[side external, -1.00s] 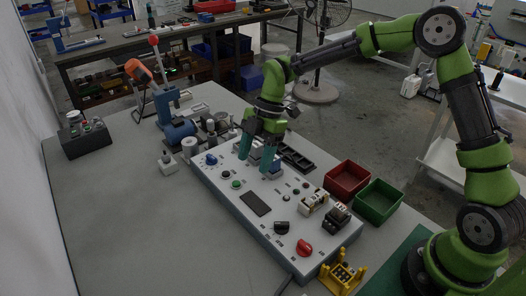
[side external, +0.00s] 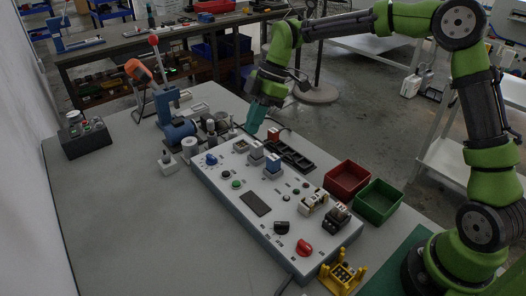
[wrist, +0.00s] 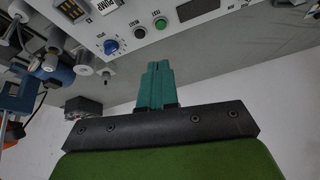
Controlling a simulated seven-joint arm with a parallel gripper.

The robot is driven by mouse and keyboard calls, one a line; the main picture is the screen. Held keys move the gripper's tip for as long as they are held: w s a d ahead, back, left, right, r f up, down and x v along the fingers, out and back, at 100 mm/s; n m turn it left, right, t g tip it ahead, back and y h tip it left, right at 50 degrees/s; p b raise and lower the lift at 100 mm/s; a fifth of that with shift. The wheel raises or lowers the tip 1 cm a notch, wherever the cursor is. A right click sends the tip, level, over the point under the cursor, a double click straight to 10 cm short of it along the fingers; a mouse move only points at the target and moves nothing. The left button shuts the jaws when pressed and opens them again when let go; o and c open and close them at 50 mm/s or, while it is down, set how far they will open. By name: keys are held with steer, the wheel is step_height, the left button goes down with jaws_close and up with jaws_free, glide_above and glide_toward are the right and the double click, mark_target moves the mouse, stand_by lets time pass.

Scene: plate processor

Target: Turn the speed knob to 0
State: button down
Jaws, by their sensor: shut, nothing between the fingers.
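The white control panel (side external: 253,225) lies on the table. A blue dial knob (side external: 211,159) sits at its far left corner, and also shows in the wrist view (wrist: 111,46) with small marks around it. A black knob (side external: 281,228) and a red knob (side external: 304,247) sit at the near end. My gripper (side external: 251,131) is shut and empty above the panel's far edge, apart from the knobs. Its teal fingers are together in the wrist view (wrist: 157,66).
Two raised switch blocks with blue and red tops stand at mid-panel. A black tray (side external: 290,155), a red bin (side external: 347,180) and a green bin (side external: 378,204) lie to the right. A blue press (side external: 173,118) stands behind left.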

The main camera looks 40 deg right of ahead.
steer(key=w+d+m+t+y, duration=0.1)
steer(key=w+d+m+t, duration=0.2)
steer(key=w+d+m, duration=0.55)
steer(key=m, duration=0.4)
glide_toward(206, 158)
steer(key=d+f, duration=0.1)
steer(key=w+d+f, duration=0.1)
steer(key=f, duration=0.1)
steer(key=w+d+f, duration=0.1)
steer(key=f, duration=0.1)
steer(key=shift+w+f, duration=0.1)
steer(key=shift+a+f, duration=0.1)
steer(key=shift+a, duration=1.1)
steer(key=shift+s+a, duration=0.25)
steer(key=shift+a, duration=0.55)
steer(key=shift+w+a, duration=0.35)
steer(key=shift+a, duration=0.35)
steer(key=shift+a, duration=0.1)
